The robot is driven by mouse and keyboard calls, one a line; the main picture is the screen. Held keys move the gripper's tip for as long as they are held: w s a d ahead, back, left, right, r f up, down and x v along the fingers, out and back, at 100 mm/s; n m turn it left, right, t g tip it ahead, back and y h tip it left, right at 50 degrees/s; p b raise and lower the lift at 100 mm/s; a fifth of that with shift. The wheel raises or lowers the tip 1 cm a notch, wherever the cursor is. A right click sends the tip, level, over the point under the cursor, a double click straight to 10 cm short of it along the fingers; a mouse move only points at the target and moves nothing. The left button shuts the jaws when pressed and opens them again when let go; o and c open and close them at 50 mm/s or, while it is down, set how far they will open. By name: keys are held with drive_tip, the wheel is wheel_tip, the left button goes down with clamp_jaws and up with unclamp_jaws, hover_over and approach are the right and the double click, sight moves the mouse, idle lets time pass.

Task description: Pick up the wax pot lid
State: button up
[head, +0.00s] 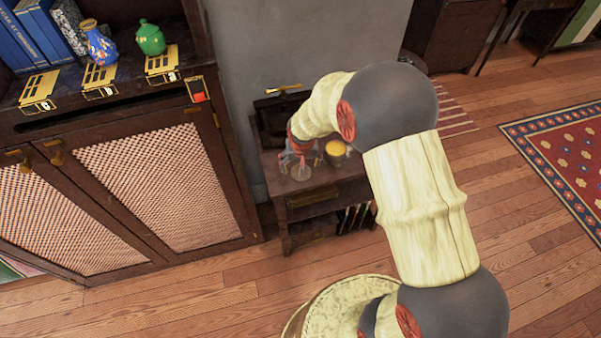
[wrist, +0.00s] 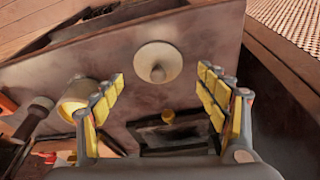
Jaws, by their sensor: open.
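The wax pot lid (wrist: 150,55) is a pale round disc with a small knob in its middle. It lies flat on the small side table, and also shows in the head view (head: 301,174) below my gripper. The yellow wax pot (wrist: 75,99) stands apart from it, and also shows in the head view (head: 336,149) just right of my gripper. My gripper (wrist: 160,80) is open and empty, its yellow-padded fingers on either side of the lid in the wrist view. It points down at the tabletop in the head view (head: 298,162). The exact height gap is unclear.
The small dark side table (head: 318,193) stands against the grey wall. A dark box-like object (head: 268,122) is at its back. A tall cabinet (head: 150,205) is close on the left, with a blue vase (head: 99,47) and green pot (head: 150,40) above. Wooden floor is open in front.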

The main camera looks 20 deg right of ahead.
sight(294, 172)
drive_tip(key=b+x, duration=0.1)
drive_tip(key=x, duration=0.2)
drive_tip(key=shift+s+d+f, duration=0.1)
drive_tip(key=shift+f, duration=0.2)
drive_tip(key=shift+r, duration=0.1)
drive_tip(key=c, duration=0.3)
drive_tip(key=c, duration=0.8)
drive_tip(key=shift+s, duration=0.15)
drive_tip(key=c, duration=0.3)
